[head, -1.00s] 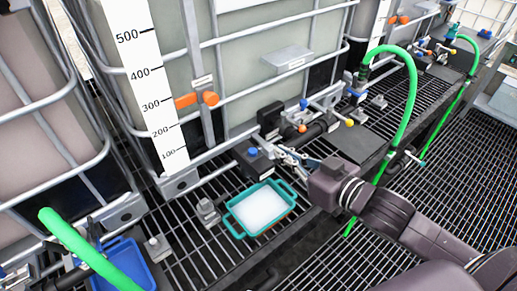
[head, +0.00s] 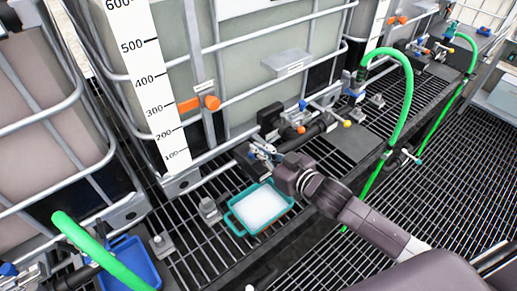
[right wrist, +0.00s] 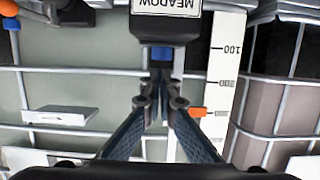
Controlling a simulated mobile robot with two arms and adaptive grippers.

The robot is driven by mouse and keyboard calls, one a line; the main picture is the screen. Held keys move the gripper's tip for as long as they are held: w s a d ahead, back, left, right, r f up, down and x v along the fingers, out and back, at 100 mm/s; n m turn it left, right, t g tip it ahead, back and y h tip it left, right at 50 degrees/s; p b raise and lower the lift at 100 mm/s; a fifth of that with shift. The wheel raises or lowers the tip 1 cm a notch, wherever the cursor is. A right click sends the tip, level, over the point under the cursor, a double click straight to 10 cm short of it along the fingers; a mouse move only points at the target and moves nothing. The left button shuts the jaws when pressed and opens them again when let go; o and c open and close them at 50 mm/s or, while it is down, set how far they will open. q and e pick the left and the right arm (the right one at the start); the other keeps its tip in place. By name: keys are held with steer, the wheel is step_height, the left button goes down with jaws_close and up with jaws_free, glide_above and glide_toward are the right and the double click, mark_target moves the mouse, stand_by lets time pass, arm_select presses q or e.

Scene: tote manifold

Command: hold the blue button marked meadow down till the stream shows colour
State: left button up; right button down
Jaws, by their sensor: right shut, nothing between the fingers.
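The blue button (right wrist: 161,54) shows in the right wrist view beside an upside-down MEADOW label (right wrist: 168,5) on a dark box (right wrist: 165,27). My right gripper (right wrist: 160,78) is shut and empty, its fingertips right at the button; I cannot tell whether they touch it. In the head view my right gripper (head: 258,150) is over that box and hides most of it and the button. Below it, a teal tray (head: 236,225) with white contents sits on the grating. I cannot make out a stream. My left gripper is not in view.
Valves and a black pipe (head: 308,133) lie right of my gripper. Green hoses (head: 407,90) arch at right and lower left. A blue tray (head: 150,270) is at lower left.

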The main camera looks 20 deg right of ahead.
steer(key=shift+s+f, duration=0.15)
steer(key=shift+f, duration=0.25)
steer(key=shift+f, duration=0.2)
